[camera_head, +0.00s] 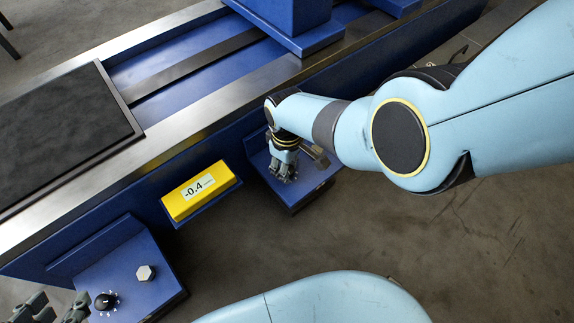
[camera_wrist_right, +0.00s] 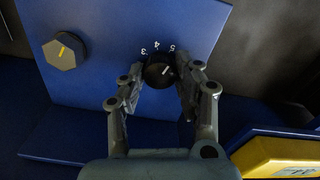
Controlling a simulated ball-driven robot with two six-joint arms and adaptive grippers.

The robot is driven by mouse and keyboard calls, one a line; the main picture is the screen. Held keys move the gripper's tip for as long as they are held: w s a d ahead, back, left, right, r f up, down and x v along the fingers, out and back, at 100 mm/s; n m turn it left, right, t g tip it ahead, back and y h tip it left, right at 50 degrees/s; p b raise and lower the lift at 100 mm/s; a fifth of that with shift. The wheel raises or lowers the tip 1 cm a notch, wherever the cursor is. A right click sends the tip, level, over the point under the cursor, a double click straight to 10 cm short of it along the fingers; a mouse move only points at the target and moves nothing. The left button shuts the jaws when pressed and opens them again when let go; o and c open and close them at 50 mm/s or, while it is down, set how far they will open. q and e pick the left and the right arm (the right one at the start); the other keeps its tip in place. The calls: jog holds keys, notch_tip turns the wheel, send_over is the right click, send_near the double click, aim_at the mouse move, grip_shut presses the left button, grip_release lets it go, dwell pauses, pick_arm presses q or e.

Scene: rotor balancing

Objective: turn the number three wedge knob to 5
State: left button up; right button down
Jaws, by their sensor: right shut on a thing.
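In the right wrist view, a dark round knob (camera_wrist_right: 160,71) with a pale pointer line sits on a blue panel (camera_wrist_right: 110,25) beside the printed numbers 3, 4 and 5. The line slants up and right, roughly toward the 5; the exact reading is hard to tell. My right gripper (camera_wrist_right: 157,84) is shut on this knob, a finger on each side. In the head view, my right gripper (camera_head: 284,172) reaches down onto the right-hand blue panel (camera_head: 312,178) and hides the knob. My left gripper (camera_head: 58,306) is open and empty at the lower left.
A hexagonal knob (camera_wrist_right: 62,51) with a yellow line is on the same panel. A yellow display (camera_head: 201,191) reading -0.4 stands between the panels. The left panel (camera_head: 150,250) carries a black dial (camera_head: 106,300) and a pale hexagonal knob (camera_head: 145,272), close to my left gripper.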

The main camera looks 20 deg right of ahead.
dwell(0.5)
jog(key=c, duration=0.9)
grip_release()
jog(key=shift+c, duration=0.2)
jog(key=shift+r, duration=3.75)
